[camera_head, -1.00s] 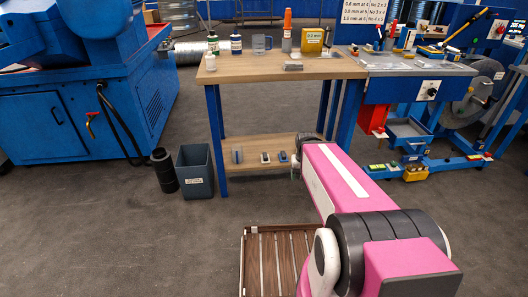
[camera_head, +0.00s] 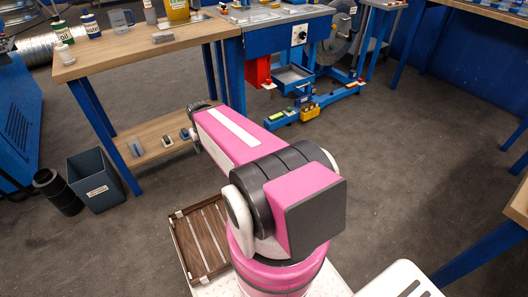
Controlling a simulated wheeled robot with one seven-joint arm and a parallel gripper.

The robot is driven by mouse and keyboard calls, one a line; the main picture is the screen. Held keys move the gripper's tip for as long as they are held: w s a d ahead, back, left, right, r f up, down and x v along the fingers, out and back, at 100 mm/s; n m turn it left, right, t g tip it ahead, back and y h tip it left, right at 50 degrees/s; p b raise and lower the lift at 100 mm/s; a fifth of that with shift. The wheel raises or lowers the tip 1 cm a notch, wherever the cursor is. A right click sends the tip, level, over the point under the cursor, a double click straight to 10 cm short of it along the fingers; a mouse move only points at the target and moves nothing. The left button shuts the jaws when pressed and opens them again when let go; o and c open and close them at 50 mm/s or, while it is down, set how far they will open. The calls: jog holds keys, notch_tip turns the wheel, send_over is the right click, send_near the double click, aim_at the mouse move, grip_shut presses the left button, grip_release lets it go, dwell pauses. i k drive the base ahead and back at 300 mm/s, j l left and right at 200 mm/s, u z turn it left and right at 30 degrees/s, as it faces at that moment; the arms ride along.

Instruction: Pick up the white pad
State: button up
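I cannot single out the white pad for certain. A small white item (camera_head: 66,58) sits near the left end of the wooden bench top (camera_head: 130,52), in front of the oil bottle; it is too small to tell what it is. My pink arm reaches forward from the bottom middle toward the bench. Its far end lies in front of the bench's right side, and my gripper does not show. The lower shelf (camera_head: 152,133) holds a pale block (camera_head: 135,147), a small dark-and-white block (camera_head: 167,141) and a blue one (camera_head: 185,134).
A grey bin (camera_head: 95,182) and a black cylinder (camera_head: 57,190) stand left of the bench. A slatted wooden tray (camera_head: 202,240) is beside my base. Blue machinery (camera_head: 290,45) stands behind right. The grey floor at right is open, up to another table (camera_head: 490,250).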

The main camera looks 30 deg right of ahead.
aim_at(167, 141)
jog(key=i+j+u, duration=0.1)
jog(key=i, duration=0.4)
jog(key=i+j, duration=0.2)
jog(key=i, duration=0.25)
jog(key=u, duration=0.05)
